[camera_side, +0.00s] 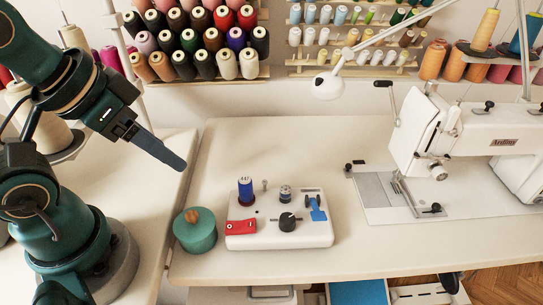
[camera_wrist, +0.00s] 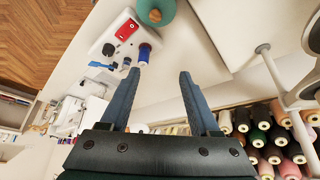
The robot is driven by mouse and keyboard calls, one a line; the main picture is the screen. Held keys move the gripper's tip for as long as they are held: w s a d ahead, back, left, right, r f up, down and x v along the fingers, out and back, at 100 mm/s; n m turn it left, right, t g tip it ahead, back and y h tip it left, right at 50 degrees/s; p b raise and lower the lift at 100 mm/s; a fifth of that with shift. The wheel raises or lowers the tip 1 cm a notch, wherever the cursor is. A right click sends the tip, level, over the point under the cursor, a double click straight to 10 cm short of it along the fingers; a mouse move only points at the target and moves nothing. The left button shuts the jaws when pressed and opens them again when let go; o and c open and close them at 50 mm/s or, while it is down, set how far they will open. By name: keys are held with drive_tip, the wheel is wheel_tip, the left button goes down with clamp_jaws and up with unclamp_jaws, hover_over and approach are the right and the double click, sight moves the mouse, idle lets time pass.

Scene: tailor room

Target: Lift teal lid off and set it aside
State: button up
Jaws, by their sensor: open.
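The teal lid (camera_side: 194,221) has a brown knob (camera_side: 192,215) on top and sits on a round teal pot (camera_side: 196,243) on the table, left of the white block. In the wrist view the lid (camera_wrist: 165,8) is partly cut off at the top edge. My gripper (camera_side: 181,165) is in the air, above and to the left of the pot, apart from it. In the wrist view my gripper (camera_wrist: 158,72) has its two fingers well apart with nothing between them.
A white block (camera_side: 275,234) with a blue spool (camera_side: 246,190), a black knob and red and blue parts stands close right of the pot. A sewing machine (camera_side: 470,140) stands at the right. Thread racks (camera_side: 200,40) line the wall. The table behind the block is clear.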

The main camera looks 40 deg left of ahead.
drive_tip(key=g, duration=0.7)
hover_over(192, 214)
drive_tip(key=w, duration=0.1)
wheel_tip(192, 214, down, 7)
drive_tip(key=shift+w+a+f, duration=0.1)
drive_tip(key=shift+w, duration=0.05)
drive_tip(key=shift+s+f, duration=0.3)
drive_tip(key=shift+f, duration=0.55)
drive_tip(key=shift+s+f, duration=0.2)
drive_tip(key=shift+f, duration=0.95)
drive_tip(key=shift+s+f, duration=0.15)
drive_tip(key=shift+f, duration=1)
clamp_jaws()
